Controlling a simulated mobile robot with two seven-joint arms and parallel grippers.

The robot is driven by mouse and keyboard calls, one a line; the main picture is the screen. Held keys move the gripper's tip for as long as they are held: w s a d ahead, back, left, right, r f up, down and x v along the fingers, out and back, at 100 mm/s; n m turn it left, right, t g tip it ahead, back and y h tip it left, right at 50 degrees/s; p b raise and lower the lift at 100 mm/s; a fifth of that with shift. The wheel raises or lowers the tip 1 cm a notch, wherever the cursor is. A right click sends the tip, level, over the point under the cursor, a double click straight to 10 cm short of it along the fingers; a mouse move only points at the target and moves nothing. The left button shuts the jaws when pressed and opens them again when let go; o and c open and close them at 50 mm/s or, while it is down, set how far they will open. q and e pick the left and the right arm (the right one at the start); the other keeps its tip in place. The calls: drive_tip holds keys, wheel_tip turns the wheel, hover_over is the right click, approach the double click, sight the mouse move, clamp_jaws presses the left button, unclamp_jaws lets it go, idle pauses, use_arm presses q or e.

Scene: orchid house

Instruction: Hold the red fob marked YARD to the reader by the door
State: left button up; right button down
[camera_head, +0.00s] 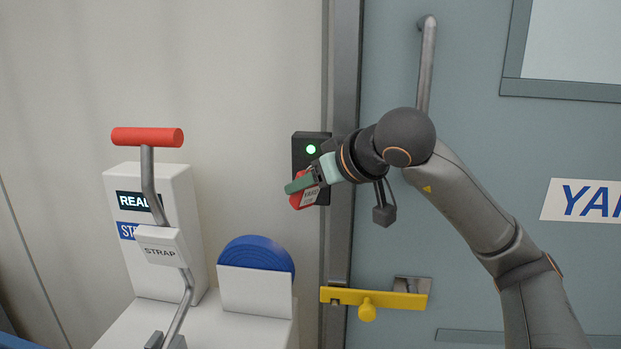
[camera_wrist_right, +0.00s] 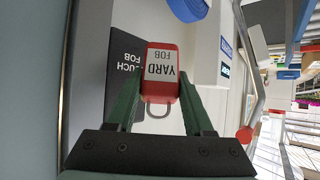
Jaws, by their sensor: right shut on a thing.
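The red fob (camera_head: 306,195) is held at the black reader (camera_head: 306,146) on the wall beside the door (camera_head: 450,210). A green light glows on the reader. My right gripper (camera_head: 301,184) is shut on the fob. In the right wrist view the fob (camera_wrist_right: 163,72) shows its white label reading YARD FOB between my right gripper's green fingers (camera_wrist_right: 160,90). The reader (camera_wrist_right: 124,72) is behind and to the left of the fob there, with lettering partly hidden. I cannot tell whether the fob touches the reader. My left gripper is not in view.
A yellow latch bar (camera_head: 375,298) crosses the door edge below my right arm. A vertical grey door handle (camera_head: 427,65) is above it. A white strapping machine (camera_head: 165,225) with a red-handled lever (camera_head: 147,137) and a blue reel (camera_head: 257,253) stands at left.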

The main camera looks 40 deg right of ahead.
drive_tip(key=s+a+p, duration=0.1)
drive_tip(key=s+a, duration=0.1)
drive_tip(key=s+a+p, duration=0.1)
drive_tip(key=a, duration=0.1)
drive_tip(key=shift+s+a+r, duration=0.15)
drive_tip(key=shift+s+a, duration=0.2)
drive_tip(key=shift+s, duration=0.05)
drive_tip(key=shift+s+a+p, duration=0.35)
drive_tip(key=shift+s+a, duration=0.25)
drive_tip(key=shift+a, duration=0.2)
drive_tip(key=shift+f, duration=0.25)
